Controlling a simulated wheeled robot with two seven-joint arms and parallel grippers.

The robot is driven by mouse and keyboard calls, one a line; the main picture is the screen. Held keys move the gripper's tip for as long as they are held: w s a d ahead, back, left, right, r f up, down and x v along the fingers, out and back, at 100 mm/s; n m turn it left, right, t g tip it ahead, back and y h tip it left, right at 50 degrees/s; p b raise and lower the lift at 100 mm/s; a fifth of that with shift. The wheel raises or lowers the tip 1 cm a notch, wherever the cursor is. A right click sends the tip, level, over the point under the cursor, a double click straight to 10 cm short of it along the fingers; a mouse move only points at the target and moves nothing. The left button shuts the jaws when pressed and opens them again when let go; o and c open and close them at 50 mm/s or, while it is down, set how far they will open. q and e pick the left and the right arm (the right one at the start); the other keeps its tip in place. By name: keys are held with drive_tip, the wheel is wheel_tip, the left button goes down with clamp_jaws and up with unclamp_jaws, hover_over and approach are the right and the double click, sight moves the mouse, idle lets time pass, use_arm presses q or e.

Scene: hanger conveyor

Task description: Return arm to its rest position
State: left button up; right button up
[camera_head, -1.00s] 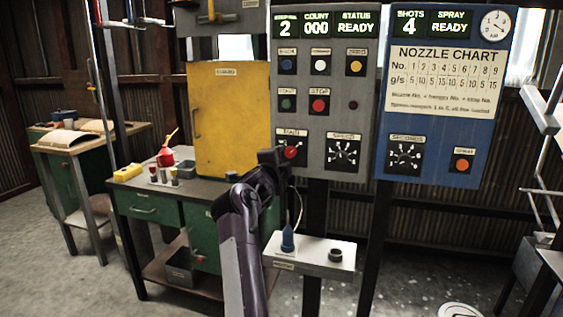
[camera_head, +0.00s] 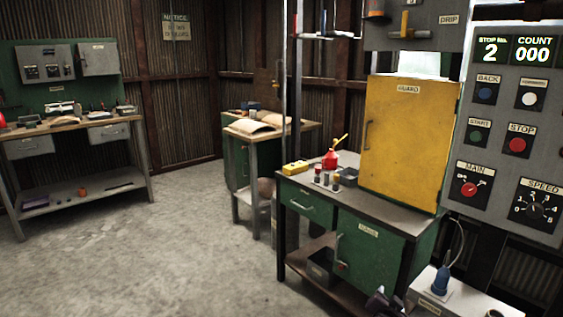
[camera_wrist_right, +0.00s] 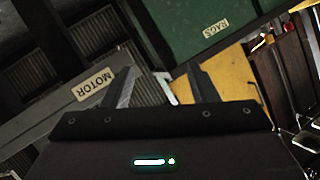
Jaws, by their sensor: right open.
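My right gripper (camera_head: 382,303) shows as a small dark shape at the bottom edge of the head view, low in front of the green workbench and left of the small shelf. Most of my right arm is out of this view. In the right wrist view, its two dark fingers (camera_wrist_right: 162,82) stand apart with nothing between them. The red MAIN knob (camera_head: 469,189) on the grey control panel (camera_head: 540,105) is well above and right of the gripper, apart from it. My left gripper is not in view.
The small shelf (camera_head: 470,306) with a blue plug (camera_head: 440,281) is close to my right gripper. Open concrete floor (camera_head: 180,250) lies to the left.

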drive_tip(key=s+a+f+n+g+y+p, duration=0.2)
drive_tip(key=s+a+f+n+g, duration=0.15)
drive_tip(key=s+f, duration=1)
drive_tip(key=s+a+f+n+g+y+p, duration=0.1)
drive_tip(key=s+a+f+n+g+y, duration=0.25)
drive_tip(key=s+f, duration=1.05)
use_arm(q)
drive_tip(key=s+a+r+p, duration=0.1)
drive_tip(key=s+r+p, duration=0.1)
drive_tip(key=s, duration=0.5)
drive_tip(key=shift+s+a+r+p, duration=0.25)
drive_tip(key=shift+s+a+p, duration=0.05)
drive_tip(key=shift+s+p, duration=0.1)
use_arm(e)
drive_tip(key=s+f+n+g, duration=0.1)
drive_tip(key=s+f+n, duration=0.1)
drive_tip(key=s, duration=0.9)
drive_tip(key=s+a+f+n+g, duration=0.1)
drive_tip(key=s+f, duration=0.3)
drive_tip(key=s, duration=0.7)
drive_tip(key=s+f+n+g, duration=0.2)
drive_tip(key=s+f+n, duration=0.1)
drive_tip(key=s, duration=0.8)
drive_tip(key=shift+s+a+f+n+y, duration=0.2)
drive_tip(key=shift+a+f+n+y, duration=0.1)
drive_tip(key=shift+f+y, duration=0.15)
